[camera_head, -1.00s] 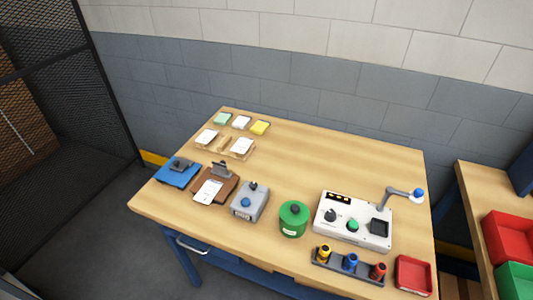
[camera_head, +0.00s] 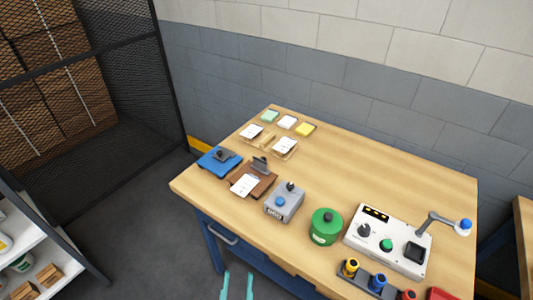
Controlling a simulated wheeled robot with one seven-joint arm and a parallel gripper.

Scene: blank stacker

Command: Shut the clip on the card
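A brown clipboard (camera_head: 262,183) lies near the left front edge of the wooden table. Its dark clip (camera_head: 261,164) stands raised at the far end of the board. A white card (camera_head: 244,186) lies on the clipboard's near left part, reaching toward the table's front edge. Whether the card's far edge is under the clip is too small to tell.
A blue board with a dark part (camera_head: 212,167) lies left of the clipboard. A grey box with knobs (camera_head: 284,203) stands right of it, then a green canister (camera_head: 325,228) and a white control panel (camera_head: 380,250). Paper pads (camera_head: 287,122) lie behind. The table's back right is clear (camera_head: 400,180).

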